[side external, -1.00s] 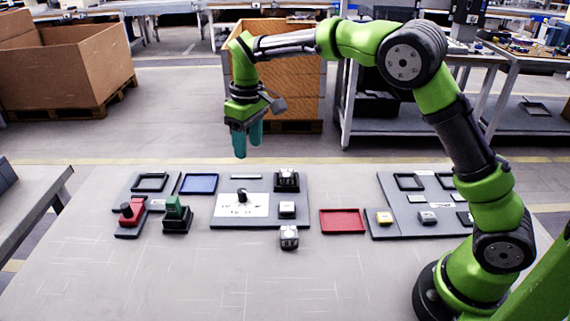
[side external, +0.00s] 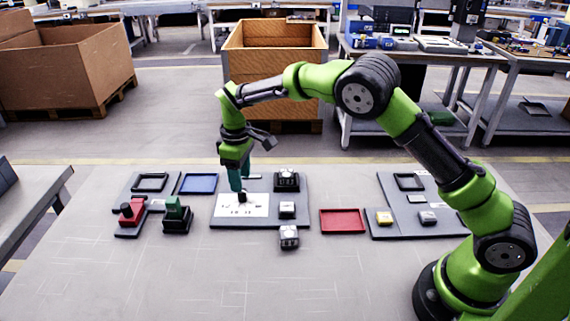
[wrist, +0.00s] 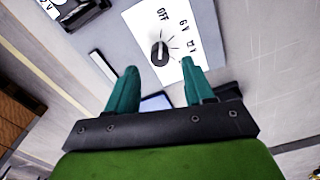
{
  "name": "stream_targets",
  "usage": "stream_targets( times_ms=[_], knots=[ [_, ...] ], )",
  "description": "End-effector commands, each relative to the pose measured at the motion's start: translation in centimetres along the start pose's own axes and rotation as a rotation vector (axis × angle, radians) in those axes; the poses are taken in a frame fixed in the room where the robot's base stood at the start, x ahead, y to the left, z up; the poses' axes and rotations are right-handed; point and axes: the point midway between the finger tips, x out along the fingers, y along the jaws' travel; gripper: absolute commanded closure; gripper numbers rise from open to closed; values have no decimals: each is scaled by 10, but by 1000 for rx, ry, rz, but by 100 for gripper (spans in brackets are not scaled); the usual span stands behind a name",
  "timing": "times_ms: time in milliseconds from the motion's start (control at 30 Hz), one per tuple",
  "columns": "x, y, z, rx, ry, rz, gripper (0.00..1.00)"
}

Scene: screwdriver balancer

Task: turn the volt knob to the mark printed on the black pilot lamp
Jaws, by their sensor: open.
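The volt knob (side external: 242,197) is a small black knob on a white printed plate (side external: 225,210). In the wrist view the knob (wrist: 158,54) lies just beyond and between the fingertips, and its pale line seems to point toward the OFF print. Voltage labels show to the right of OFF. My gripper (side external: 241,187) is open and empty, pointing down just above the knob; its teal fingers also show in the wrist view (wrist: 160,68). A black housing with a white top (side external: 287,180), possibly the pilot lamp, stands behind right of the plate. Its printed mark is too small to read.
A white-topped block (side external: 289,237) stands at the panel's front edge. A red tray (side external: 342,221) lies to the right, a blue tray (side external: 198,184) to the left. The front of the table is clear.

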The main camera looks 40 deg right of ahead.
Motion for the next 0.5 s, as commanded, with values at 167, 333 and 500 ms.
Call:
stream_targets(
  times_ms=[167,333,500],
  knots=[
    [32,0,0,-1,-3,0,48],
    [47,0,0,1,-1,1,48],
    [51,1,0,0,1,1,48]
  ],
)
